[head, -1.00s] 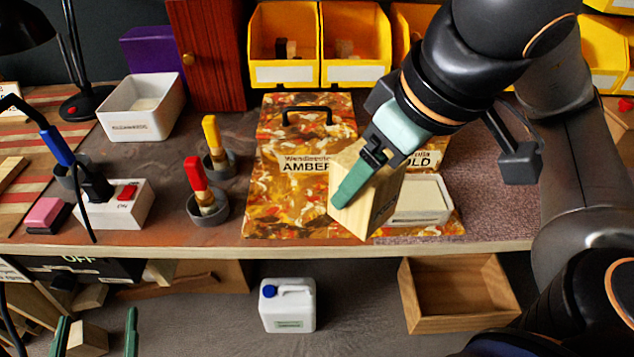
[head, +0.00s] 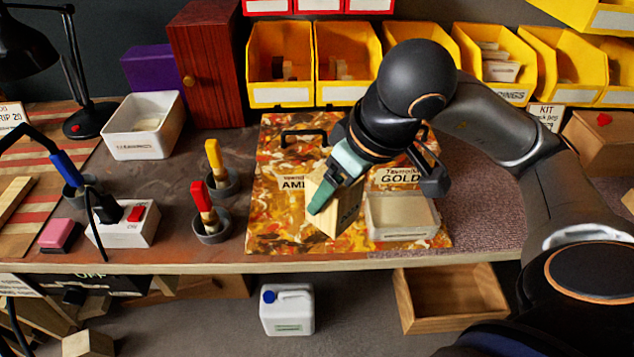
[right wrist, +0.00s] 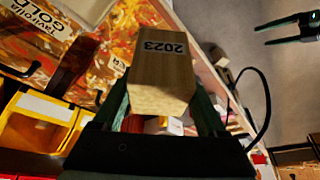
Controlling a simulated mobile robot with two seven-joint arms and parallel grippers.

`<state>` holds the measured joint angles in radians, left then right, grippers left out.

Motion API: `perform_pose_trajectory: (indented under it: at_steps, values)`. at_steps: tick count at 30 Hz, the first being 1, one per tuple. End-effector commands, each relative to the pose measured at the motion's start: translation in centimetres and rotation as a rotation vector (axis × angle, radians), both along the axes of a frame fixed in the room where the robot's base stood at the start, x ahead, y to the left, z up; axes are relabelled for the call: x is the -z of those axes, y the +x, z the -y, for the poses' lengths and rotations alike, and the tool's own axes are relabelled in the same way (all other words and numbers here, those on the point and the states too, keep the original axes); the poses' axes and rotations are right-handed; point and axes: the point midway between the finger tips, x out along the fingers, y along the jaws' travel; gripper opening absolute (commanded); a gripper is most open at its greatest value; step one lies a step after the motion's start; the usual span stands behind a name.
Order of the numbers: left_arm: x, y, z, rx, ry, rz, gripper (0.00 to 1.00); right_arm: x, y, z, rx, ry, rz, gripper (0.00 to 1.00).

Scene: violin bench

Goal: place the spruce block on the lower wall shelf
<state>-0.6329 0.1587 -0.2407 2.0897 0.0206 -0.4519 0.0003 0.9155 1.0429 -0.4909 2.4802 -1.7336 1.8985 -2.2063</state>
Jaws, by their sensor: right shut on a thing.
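The spruce block (head: 322,212) is pale wood and shows at the centre of the head view, above the patterned panel on the bench. My right gripper (head: 318,204) is shut on it and holds it tilted. In the right wrist view the block (right wrist: 160,72) sits between the green fingers, with "2023" printed on one face. My left gripper (right wrist: 262,35) shows at the upper right of the right wrist view, open and empty. It is out of the head view. I cannot make out the lower wall shelf for certain in these frames.
Yellow bins (head: 280,95) line the back, with red bins (head: 320,6) above. A red-brown cabinet (head: 205,65) stands left of them. A white tray (head: 402,218) lies close to the held block. Brush pots (head: 212,228) stand left of the panel. A wooden box (head: 450,300) sits below the bench edge.

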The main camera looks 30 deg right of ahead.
Motion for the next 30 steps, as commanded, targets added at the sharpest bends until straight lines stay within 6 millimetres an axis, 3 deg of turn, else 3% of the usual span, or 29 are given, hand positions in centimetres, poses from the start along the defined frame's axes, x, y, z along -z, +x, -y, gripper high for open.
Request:
perform_pose_trajectory:
  at_steps: [6, 9, 15, 24, 30]
  values:
    - [1.1, -2.9, 0.6, 0.0, -0.007, -0.175, 1.0, 0.2, 0.7, 0.5, -0.004, -0.012, -0.002, 0.11]
    - [1.8, -2.7, 0.5, 0.0, -0.005, -0.164, 1.0, 2.3, 3.3, 1.0, -0.001, -0.009, -0.002, 0.11]
    - [2.1, -2.7, 0.4, -0.001, -0.003, -0.161, 1.0, 5.6, 5.9, 1.6, -0.004, -0.009, 0.0, 0.11]
    - [2.3, -2.7, 0.4, -0.001, -0.002, -0.159, 1.0, 8.0, 7.6, 2.0, -0.006, -0.01, 0.001, 0.11]
    - [2.4, -2.7, 0.3, -0.001, -0.002, -0.159, 1.0, 10.2, 7.5, 1.9, -0.006, -0.01, 0.002, 0.11]
